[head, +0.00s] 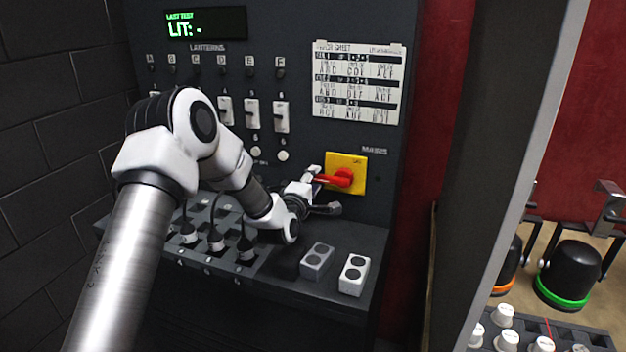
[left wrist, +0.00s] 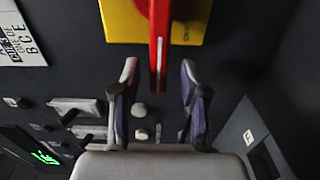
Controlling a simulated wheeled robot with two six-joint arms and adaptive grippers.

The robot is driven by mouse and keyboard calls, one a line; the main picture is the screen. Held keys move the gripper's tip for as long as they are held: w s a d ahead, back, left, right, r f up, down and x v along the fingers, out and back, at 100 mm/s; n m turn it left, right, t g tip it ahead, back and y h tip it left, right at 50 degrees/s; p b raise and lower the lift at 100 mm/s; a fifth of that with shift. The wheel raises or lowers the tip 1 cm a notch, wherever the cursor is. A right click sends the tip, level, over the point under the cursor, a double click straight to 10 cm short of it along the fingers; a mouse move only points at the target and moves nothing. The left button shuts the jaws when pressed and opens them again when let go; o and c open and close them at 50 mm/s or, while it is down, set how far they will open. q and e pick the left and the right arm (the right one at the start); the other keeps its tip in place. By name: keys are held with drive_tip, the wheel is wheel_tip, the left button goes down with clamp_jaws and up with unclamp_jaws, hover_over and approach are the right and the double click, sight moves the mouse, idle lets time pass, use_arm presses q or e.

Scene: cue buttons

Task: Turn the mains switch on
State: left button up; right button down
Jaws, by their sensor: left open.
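The mains switch is a red rotary handle (head: 342,180) on a yellow plate (head: 358,162), at the right of the dark panel under the word MAINS. The handle points left, roughly level. In the left wrist view the red handle (left wrist: 159,45) reaches down from the yellow plate (left wrist: 190,25). My left gripper (head: 324,192) is at the handle's left end. In the left wrist view its fingers (left wrist: 159,85) are open, one on each side of the handle's end, with a gap on both sides. My right gripper is not in view.
A display (head: 205,24) reads "LIT: -". White slide switches (head: 252,113) stand left of a paper cue sheet (head: 358,82). On the ledge are plugs with cables (head: 216,238), a grey socket block (head: 317,260) and a white one (head: 353,275). A grey post (head: 505,150) stands at right.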

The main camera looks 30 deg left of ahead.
use_arm(q)
drive_tip(key=shift+s+r, duration=0.1)
drive_tip(key=shift+s, duration=0.05)
drive_tip(key=shift+c, duration=0.4)
clamp_jaws()
